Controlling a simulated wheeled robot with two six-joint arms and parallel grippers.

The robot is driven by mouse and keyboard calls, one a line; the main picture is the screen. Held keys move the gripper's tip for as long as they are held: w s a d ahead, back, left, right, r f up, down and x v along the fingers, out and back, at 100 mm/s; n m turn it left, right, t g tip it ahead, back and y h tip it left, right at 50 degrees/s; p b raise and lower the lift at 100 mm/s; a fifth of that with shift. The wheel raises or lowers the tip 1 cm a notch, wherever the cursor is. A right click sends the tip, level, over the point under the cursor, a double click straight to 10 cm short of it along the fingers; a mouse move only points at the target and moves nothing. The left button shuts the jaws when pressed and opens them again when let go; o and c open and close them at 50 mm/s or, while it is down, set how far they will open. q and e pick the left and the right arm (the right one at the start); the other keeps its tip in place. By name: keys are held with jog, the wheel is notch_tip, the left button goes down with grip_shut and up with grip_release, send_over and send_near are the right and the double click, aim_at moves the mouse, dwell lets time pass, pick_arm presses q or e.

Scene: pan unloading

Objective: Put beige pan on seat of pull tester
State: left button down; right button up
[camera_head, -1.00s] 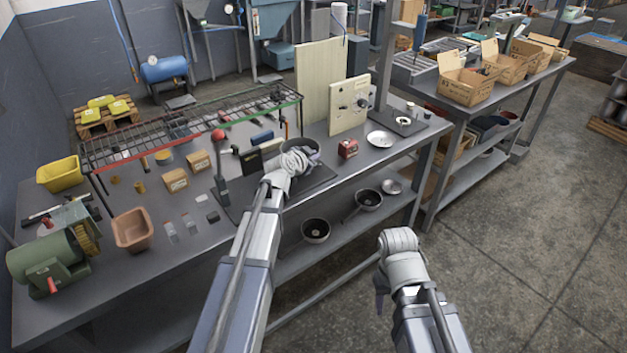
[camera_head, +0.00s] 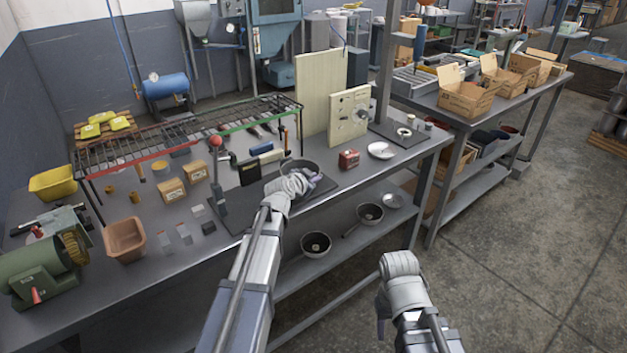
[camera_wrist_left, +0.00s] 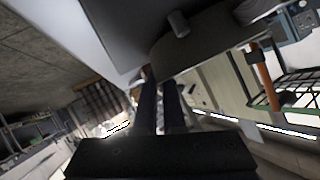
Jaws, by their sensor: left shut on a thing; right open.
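My left gripper (camera_head: 306,183) is shut on a pan (camera_head: 300,166) above the dark plate on the bench; the pan looks dark from here, and my gripper hides much of it. In the left wrist view a dark rounded surface (camera_wrist_left: 205,45), probably this pan, lies beyond the shut fingers (camera_wrist_left: 160,105). I cannot tell whether the pan touches the plate. A tall grey post (camera_head: 388,75) on a dark base with a pale ring (camera_head: 404,132) may be the pull tester; I cannot be sure. My right gripper (camera_head: 382,315) is open and empty, out over the floor.
A lever with a red knob (camera_head: 216,142) stands left. A beige panel (camera_head: 348,118) rises behind. Pans (camera_head: 316,244) lie on the lower shelf.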

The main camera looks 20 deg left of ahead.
pick_arm(q)
jog(key=shift+f, duration=0.2)
jog(key=c, duration=1)
grip_release()
jog(key=shift+r, duration=0.1)
jog(key=shift+r, duration=0.1)
jog(key=p+v, duration=0.5)
jog(key=v, duration=0.7)
